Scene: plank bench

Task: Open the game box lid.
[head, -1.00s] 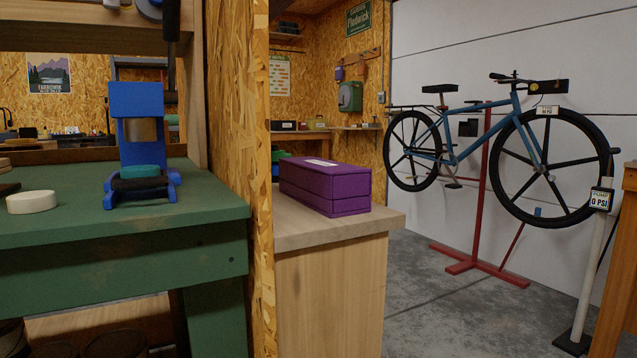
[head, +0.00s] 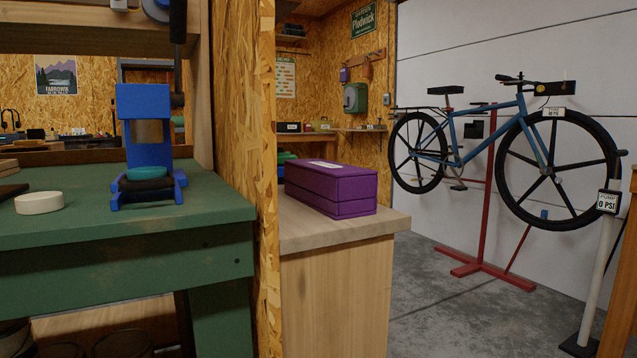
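A purple box (head: 338,192) with a white label on its top sits on the wooden bench (head: 345,232) right of the chipboard partition. A seam runs around its side and its lid looks closed. The partition hides part of the bench, and the box's far sides cannot be seen. My gripper does not show in the head view.
A green bench (head: 120,255) on the left bears a blue press (head: 143,100) and a white disc (head: 39,202). The chipboard partition (head: 266,190) separates the benches. A blue bicycle (head: 487,130) hangs on a red stand; a pump (head: 594,270) stands at right. Concrete floor between is clear.

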